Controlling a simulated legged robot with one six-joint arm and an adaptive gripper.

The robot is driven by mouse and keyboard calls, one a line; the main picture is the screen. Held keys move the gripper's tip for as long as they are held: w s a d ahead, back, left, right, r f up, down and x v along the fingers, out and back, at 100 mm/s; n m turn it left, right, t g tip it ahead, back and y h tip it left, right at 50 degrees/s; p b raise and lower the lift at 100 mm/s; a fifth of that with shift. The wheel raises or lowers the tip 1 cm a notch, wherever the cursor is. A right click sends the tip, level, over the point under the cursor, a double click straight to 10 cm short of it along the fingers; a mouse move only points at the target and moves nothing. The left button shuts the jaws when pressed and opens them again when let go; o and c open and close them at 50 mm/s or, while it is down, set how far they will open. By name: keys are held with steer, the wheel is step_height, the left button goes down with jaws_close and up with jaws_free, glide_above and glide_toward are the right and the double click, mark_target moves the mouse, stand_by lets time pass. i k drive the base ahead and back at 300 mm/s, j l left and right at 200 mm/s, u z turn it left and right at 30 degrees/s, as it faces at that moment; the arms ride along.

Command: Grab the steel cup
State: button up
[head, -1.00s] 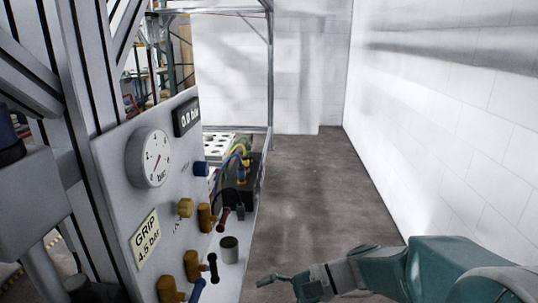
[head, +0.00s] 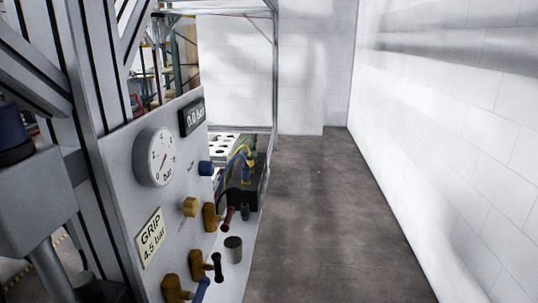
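A small grey metal cup (head: 233,250) stands upright on the narrow ledge at the foot of the control panel, in the lower middle of the head view. It is just right of the panel's valves, and its dark top faces up. My gripper and arm are not in the head view now, so I cannot see the gripper's state.
The grey panel (head: 115,170) carries a gauge (head: 154,156), a "GRIP 4.5 bar" label (head: 150,237) and brass valves with a red handle (head: 229,215), a black one (head: 217,267) and a blue one (head: 201,290). A dark wired box (head: 243,188) sits behind the cup. Open floor (head: 320,220) lies to the right, before a white wall (head: 450,130).

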mark_target(233, 244)
steer(key=i+l, duration=0.1)
steer(key=i, duration=0.3)
steer(key=i+l, duration=0.1)
steer(key=i, duration=0.3)
steer(key=i+l+u, duration=0.2)
steer(key=i+u, duration=0.15)
steer(key=i+l+u, duration=0.35)
steer(key=i, duration=0.2)
steer(key=u, duration=1)
